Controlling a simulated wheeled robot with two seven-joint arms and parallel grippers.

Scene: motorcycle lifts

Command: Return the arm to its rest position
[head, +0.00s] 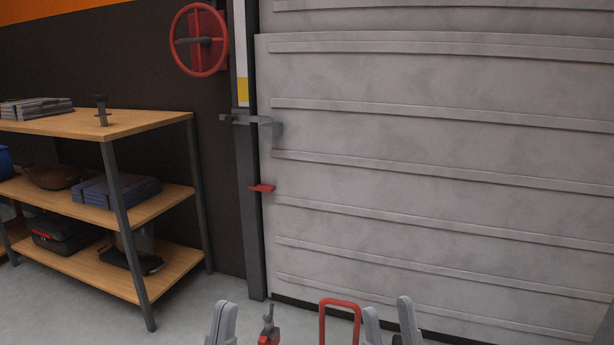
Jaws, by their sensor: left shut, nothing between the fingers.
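My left gripper (222,323) is at the bottom edge, left of centre. Its grey fingers are together with nothing held, and its arm is out of the picture. My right gripper (390,325) is at the bottom edge, right of centre. Its two grey fingers stand apart with a gap between them, and I see nothing in the gap. Both grippers are cut off by the lower edge.
A red loop handle (340,304) and a small grey-and-red clamp-like part (268,322) show between the grippers. A wooden shelf unit (150,122) stands left. A grey shutter door (430,180) fills the right, beside a post with a red lever (262,188). A red handwheel (200,72) is above.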

